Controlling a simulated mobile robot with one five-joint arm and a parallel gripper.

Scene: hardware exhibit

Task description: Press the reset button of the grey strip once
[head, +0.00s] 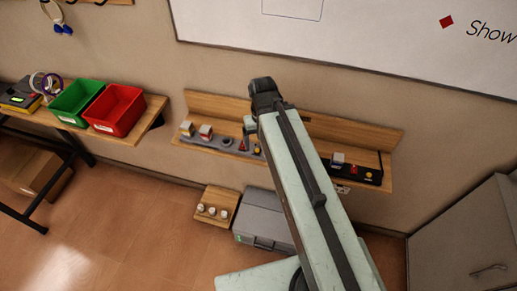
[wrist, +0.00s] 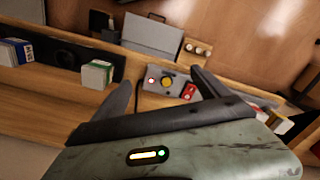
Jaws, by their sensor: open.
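The grey strip (head: 205,143) lies on the wooden wall shelf, left of my arm in the head view. In the wrist view the end of the grey strip (wrist: 178,98) shows between and beyond my fingers. The yellow part also shows in the head view (head: 257,149), close to my arm. My gripper (wrist: 162,78) is open and empty above this end; contact with the button cannot be seen. My arm hides part of the shelf.
A black strip (head: 368,175) with a plug lies at the shelf's right end. Plugs stand on the grey strip's left part. Green (head: 76,100) and red (head: 115,108) bins sit on a left shelf. A grey case (head: 262,215) and wooden block (head: 217,205) are below.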

